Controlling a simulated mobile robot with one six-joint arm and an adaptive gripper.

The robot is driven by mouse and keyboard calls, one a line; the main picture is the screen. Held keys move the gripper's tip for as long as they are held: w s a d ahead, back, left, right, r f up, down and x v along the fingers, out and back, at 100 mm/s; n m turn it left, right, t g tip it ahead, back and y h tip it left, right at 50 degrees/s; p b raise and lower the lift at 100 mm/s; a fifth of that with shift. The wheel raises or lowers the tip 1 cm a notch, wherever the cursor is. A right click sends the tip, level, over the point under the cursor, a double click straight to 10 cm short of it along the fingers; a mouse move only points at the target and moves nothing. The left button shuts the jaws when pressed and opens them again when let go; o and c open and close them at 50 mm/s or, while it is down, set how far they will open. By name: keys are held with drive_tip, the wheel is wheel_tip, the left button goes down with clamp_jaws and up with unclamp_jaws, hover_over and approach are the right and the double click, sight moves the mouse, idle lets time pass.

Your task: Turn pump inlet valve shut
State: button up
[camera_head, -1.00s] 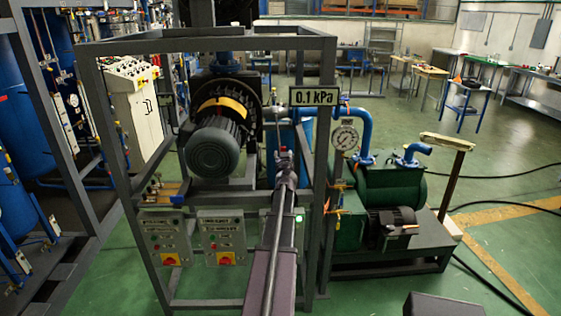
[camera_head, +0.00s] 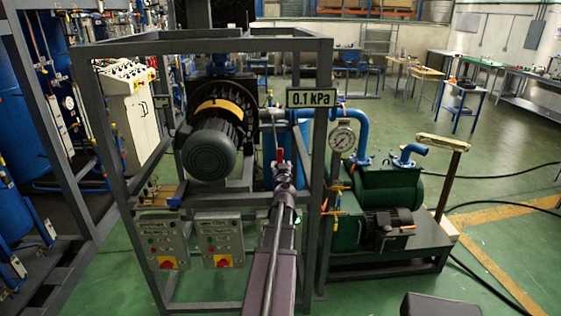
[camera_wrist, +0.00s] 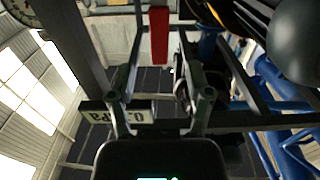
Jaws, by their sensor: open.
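A red lever handle (camera_wrist: 159,34), which I take to be the pump inlet valve's, stands between my gripper's two fingers in the wrist view. It also shows as a small red piece (camera_head: 281,155) just past the arm's end in the head view. My gripper (camera_wrist: 160,58) is open, with a finger on either side of the handle and visible space beside it. Contact cannot be told. In the head view my gripper (camera_head: 282,165) is small and partly hidden by its own arm. The valve body is not clearly visible.
A grey metal frame (camera_head: 327,180) surrounds the area, with a "0.1 kPa" sign (camera_head: 314,98) on it. A motor (camera_head: 210,150) stands left of my arm. A gauge (camera_head: 342,138), blue pipe (camera_head: 362,128) and green pump (camera_head: 385,190) stand right. Open floor lies beyond.

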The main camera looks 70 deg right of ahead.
drive_tip(key=shift+v, duration=2.6)
drive_tip(key=shift+d, duration=0.1)
drive_tip(key=shift+s+d, duration=0.1)
drive_tip(key=shift+d, duration=0.05)
clamp_jaws()
drive_tip(key=s+d+m+t+y, duration=0.8)
drive_tip(key=s+m+t+y, duration=0.1)
drive_tip(key=s, duration=0.3)
drive_tip(key=shift+s+f+t+y+b, duration=0.2)
drive_tip(key=shift+t+y+b, duration=0.15)
drive_tip(key=shift+t, duration=0.35)
drive_tip(key=shift+w+d, duration=0.1)
